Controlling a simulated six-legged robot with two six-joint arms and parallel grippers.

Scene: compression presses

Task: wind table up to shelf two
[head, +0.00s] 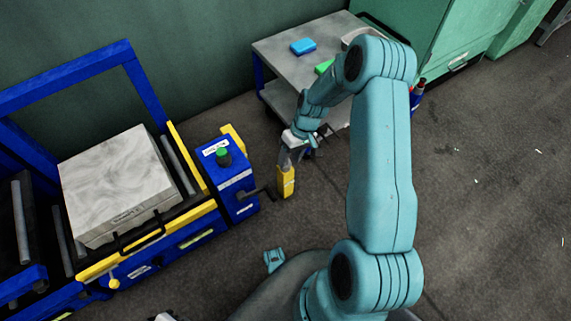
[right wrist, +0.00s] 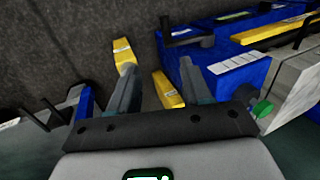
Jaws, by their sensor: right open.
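The blue lift table (head: 200,240) with yellow rails stands at the left in the head view. A grey marbled block (head: 115,185) with a dark handle lies on its rollers. A blue box (head: 226,180) with a green button stands at its right end. A dark crank (head: 262,191) sticks out of the box towards my right gripper (head: 286,182). The crank's black grip (right wrist: 165,24) shows beyond the fingers. Shelf two cannot be made out. My left gripper is not seen.
A blue frame (head: 70,75) with rollers stands at the far left. A grey cart (head: 280,42) behind my right arm carries a blue item (head: 303,46) and a green item (head: 324,66). A green cabinet (head: 440,45) stands behind. The floor at right is mostly clear.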

